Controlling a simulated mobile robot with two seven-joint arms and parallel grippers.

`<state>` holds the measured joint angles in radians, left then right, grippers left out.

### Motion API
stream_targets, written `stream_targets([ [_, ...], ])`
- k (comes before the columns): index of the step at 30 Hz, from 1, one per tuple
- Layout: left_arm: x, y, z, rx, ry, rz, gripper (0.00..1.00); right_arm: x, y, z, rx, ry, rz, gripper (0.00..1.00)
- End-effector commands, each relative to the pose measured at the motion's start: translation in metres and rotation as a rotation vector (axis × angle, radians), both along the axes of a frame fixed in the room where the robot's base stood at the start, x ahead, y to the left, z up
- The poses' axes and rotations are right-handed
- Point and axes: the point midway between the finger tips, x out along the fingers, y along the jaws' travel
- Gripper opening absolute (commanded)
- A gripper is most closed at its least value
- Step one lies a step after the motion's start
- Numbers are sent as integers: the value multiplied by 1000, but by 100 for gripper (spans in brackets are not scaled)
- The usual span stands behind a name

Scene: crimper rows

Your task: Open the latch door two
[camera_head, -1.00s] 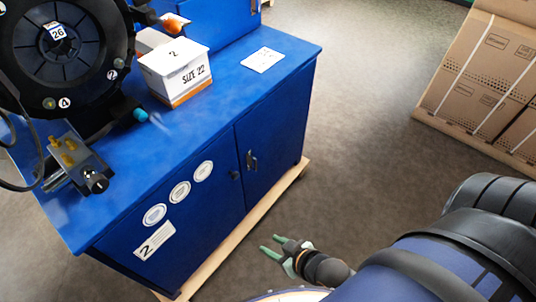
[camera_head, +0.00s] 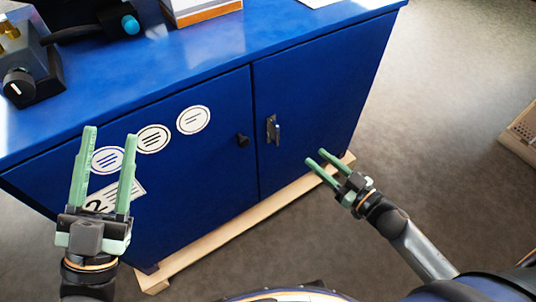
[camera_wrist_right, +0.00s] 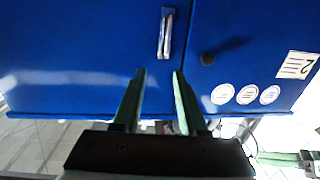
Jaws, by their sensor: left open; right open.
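The blue cabinet marked 2 has two doors. My right gripper (camera_head: 318,160) is open and empty, in front of the right door and apart from the latch. My left gripper (camera_head: 108,145) is open and empty in front of the left door's labels.
Round labels (camera_head: 153,138) and a 2 plate mark the left door. A wooden pallet (camera_head: 235,225) sticks out under the cabinet at floor level. A machine part with a black knob (camera_head: 18,85) and a box (camera_head: 200,10) stand on top.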

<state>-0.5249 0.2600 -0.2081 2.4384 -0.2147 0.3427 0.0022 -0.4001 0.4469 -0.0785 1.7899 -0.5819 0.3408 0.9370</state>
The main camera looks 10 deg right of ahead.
Motion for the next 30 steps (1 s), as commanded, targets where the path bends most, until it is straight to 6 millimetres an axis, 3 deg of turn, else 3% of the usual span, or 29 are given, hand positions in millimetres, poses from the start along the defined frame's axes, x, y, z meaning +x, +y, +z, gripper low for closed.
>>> stream_targets([
  [1,-9,-2,-5,0,-60,-13,50,2,0,-15,0,-15,28,42],
  [6,-28,-5,10,0,-173,-38,50,5,2,-20,9,-29,87,42],
  [11,-33,-6,13,0,-195,-44,50,12,6,-19,12,-32,101,42],
  [30,-31,-7,-8,-20,-174,-62,50,100,60,-19,12,-32,98,42],
])
